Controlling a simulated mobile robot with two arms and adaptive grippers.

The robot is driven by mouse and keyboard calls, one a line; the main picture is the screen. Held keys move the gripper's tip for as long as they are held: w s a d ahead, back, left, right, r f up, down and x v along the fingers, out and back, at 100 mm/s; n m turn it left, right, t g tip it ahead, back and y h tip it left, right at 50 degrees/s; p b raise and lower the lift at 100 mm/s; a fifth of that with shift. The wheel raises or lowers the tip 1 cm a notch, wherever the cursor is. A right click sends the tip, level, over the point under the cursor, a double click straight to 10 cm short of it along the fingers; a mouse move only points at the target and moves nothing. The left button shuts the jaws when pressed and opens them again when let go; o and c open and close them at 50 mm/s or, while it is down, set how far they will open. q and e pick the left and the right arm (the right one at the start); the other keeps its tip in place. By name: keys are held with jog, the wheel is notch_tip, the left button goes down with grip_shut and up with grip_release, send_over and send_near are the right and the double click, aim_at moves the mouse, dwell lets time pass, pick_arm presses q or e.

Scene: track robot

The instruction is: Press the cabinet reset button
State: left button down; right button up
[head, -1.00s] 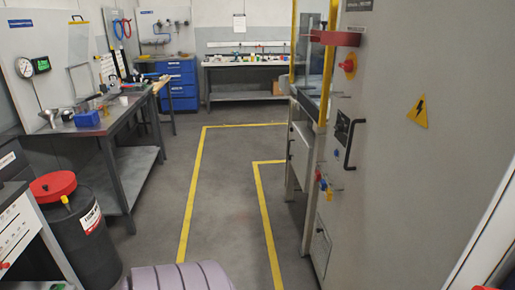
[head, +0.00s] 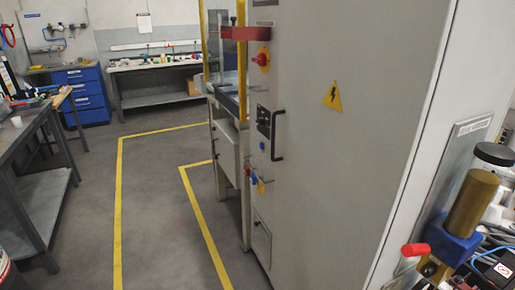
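The tall grey cabinet (head: 345,160) fills the middle of the head view, its side panel facing me at an angle. Its narrow left part carries a red and yellow rotary switch (head: 262,58), a black panel (head: 263,121) and a black handle (head: 278,136). A small round blue button (head: 262,146) sits just below the black panel. Lower down are small red and blue fittings (head: 252,176). No reset label is readable, so I cannot tell for certain which control is the reset. Neither of my grippers is in view.
A yellow floor line (head: 118,210) bounds an open grey floor left of the cabinet. A workbench (head: 38,190) stands at left, a blue drawer unit (head: 84,94) and a back bench (head: 150,96) behind. A brass cylinder on a blue mount (head: 468,205) stands at right.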

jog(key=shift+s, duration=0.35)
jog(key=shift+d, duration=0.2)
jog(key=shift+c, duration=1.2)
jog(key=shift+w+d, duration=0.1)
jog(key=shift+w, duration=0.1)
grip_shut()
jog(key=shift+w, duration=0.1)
